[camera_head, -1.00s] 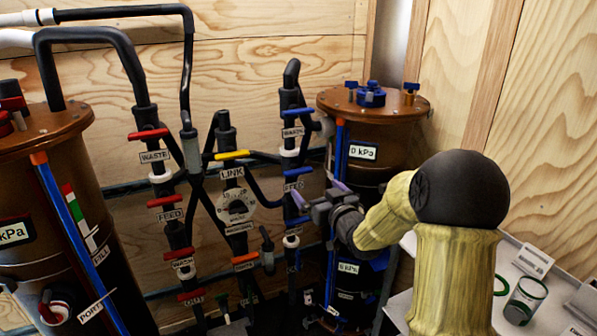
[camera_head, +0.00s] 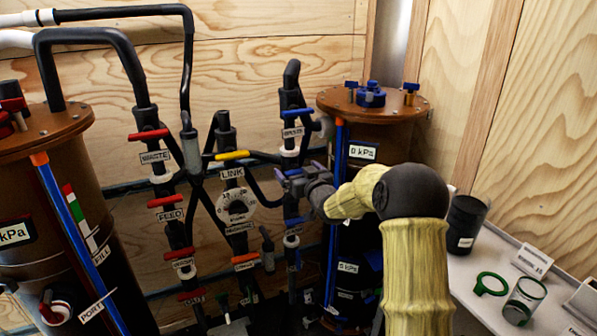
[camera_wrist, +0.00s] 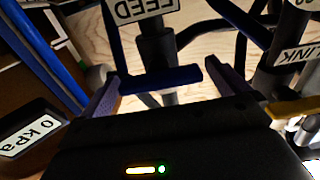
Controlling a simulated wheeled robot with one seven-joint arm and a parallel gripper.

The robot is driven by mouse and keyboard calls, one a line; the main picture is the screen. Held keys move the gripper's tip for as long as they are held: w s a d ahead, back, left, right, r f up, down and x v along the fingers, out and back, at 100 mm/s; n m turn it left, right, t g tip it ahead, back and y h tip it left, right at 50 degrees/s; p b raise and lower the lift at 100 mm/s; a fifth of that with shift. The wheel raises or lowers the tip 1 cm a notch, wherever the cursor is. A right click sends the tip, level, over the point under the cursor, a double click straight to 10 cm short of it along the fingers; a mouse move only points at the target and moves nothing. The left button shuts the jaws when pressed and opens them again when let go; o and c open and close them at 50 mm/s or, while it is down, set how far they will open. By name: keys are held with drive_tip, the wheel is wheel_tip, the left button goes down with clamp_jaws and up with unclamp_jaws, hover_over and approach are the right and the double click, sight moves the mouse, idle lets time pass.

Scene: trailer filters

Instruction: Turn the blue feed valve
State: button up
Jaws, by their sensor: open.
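The blue feed valve handle (camera_wrist: 160,80) shows in the wrist view as a bar on a dark pipe, with the FEED label (camera_wrist: 141,9) beside it. My gripper (camera_head: 286,182) is open in front of the right-hand pipe column in the head view. In the wrist view, its two purple-padded fingers stand on either side of the blue handle, one near each end. I cannot tell whether either finger touches it. In the head view my gripper covers the feed label and most of this handle.
The blue upper valve (camera_head: 297,112) and blue lower valve (camera_head: 297,220) are on the same column. The yellow link handle (camera_head: 232,155) is close on the left. The right brown tank (camera_head: 375,108) stands behind my arm. A shelf (camera_head: 477,268) holds cups at right.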

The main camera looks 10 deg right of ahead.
drive_tip(key=c, duration=0.9)
drive_tip(key=shift+c, duration=0.2)
drive_tip(key=shift+f+n+b, duration=0.1)
drive_tip(key=shift+n+b, duration=0.3)
drive_tip(key=shift+b, duration=0.05)
drive_tip(key=n+b, duration=0.3)
drive_tip(key=shift+a+f+b, duration=0.15)
drive_tip(key=shift+b, duration=0.15)
drive_tip(key=n+b, duration=0.4)
drive_tip(key=shift+a+n, duration=0.1)
drive_tip(key=shift+n, duration=0.3)
drive_tip(key=n+b, duration=0.5)
drive_tip(key=n, duration=0.1)
drive_tip(key=shift+s+f+b, duration=0.1)
drive_tip(key=shift+f+b, duration=0.1)
drive_tip(key=shift+b, duration=0.2)
drive_tip(key=shift+r+n+b, duration=0.1)
drive_tip(key=shift+n+b, duration=1.05)
drive_tip(key=shift+n, duration=0.55)
